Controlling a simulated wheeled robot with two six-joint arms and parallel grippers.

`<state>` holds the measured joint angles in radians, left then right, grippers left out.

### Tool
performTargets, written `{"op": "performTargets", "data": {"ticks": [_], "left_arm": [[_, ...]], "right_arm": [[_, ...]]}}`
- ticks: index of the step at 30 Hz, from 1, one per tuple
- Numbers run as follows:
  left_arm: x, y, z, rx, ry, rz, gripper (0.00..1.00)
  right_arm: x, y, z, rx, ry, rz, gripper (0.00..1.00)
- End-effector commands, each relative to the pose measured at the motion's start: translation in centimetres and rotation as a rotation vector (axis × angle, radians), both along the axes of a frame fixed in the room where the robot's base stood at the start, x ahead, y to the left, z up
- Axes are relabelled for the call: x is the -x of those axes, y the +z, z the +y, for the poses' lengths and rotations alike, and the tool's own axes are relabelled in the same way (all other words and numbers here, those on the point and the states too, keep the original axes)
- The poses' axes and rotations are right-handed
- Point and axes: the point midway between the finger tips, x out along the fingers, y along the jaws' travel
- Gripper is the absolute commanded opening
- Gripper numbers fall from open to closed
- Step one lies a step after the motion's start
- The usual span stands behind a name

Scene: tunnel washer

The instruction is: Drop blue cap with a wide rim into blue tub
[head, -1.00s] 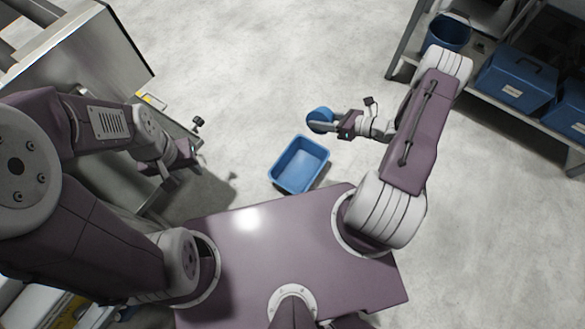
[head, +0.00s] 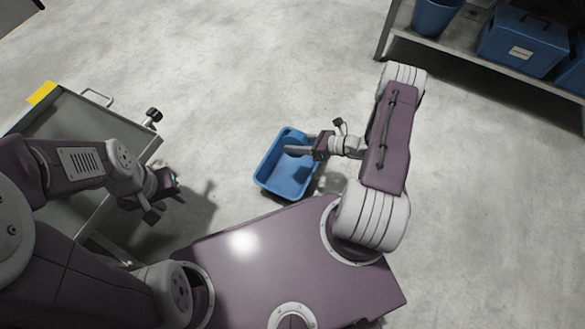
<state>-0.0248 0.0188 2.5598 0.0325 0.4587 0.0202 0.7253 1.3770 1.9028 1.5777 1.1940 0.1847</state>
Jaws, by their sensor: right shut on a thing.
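The blue tub (head: 268,185) sits on the floor just beyond my base, with its open top facing up. My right gripper (head: 296,150) reaches in from the right, and its fingers are over the tub's far right part. It is shut on the blue cap (head: 291,136), whose blue blends into the tub behind it, so its outline and rim are hard to make out. My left gripper (head: 160,200) is at the left, apart from the tub, beside a metal cart. Its jaw opening is not clear from this angle.
The grey metal cart (head: 75,118) with a yellow corner stands at the left. At the upper right, a shelf (head: 480,62) holds a blue bucket (head: 435,15) and blue boxes (head: 520,45). The pale floor between them is clear.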

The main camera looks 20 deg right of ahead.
Motion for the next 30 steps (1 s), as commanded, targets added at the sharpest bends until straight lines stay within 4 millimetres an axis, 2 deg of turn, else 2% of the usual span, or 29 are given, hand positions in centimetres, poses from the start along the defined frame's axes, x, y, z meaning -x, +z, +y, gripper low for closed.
{"op": "performTargets", "data": {"ticks": [10,13,20,21,23,24,30], "left_arm": [[0.0,-5.3,0.0,0.0,0.0,0.0,0.36],[0.0,-5.9,0.0,0.0,0.0,0.001,0.36],[0.0,-5.6,0.0,0.0,0.0,0.0,0.36],[0.0,-5.6,0.0,0.0,0.0,0.0,0.36],[0.0,-5.6,0.0,0.0,0.0,0.0,0.36],[0.0,-5.6,0.0,0.0,0.0,0.0,0.36],[0.0,-5.6,0.0,0.0,0.0,0.0,0.36]], "right_arm": [[0.0,-5.2,0.0,-0.001,0.0,-0.001,0.0],[0.0,-5.8,0.0,-0.001,0.0,-0.001,0.0],[0.0,-5.5,0.0,-0.001,0.0,-0.001,0.0],[0.0,-5.5,0.0,-0.001,0.0,-0.001,0.51],[0.0,-5.5,0.0,-0.001,0.0,-0.001,0.68],[0.0,-5.5,0.0,-0.001,0.0,-0.001,0.71],[0.0,-5.5,0.0,0.0,0.0,0.0,0.71]]}}
